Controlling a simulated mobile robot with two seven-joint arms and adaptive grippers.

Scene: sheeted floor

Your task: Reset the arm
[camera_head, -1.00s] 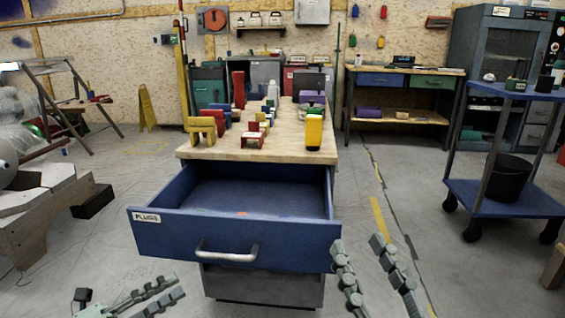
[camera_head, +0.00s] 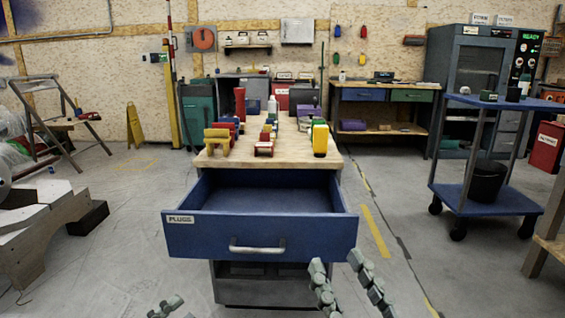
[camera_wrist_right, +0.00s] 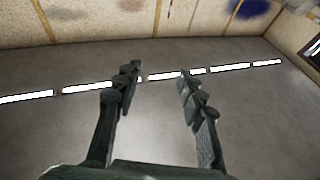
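My right gripper (camera_head: 337,262) is low in the head view, in front of the right part of the open blue drawer. Its two fingers are spread apart with nothing between them.
The open blue drawer (camera_head: 262,239), labelled PLUGS, juts out below a wooden worktop (camera_head: 285,160) bearing coloured blocks. A blue cart (camera_head: 478,209) with a black bucket (camera_head: 487,182) stands at the right. A wooden ramp-like piece (camera_head: 45,236) is at the left.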

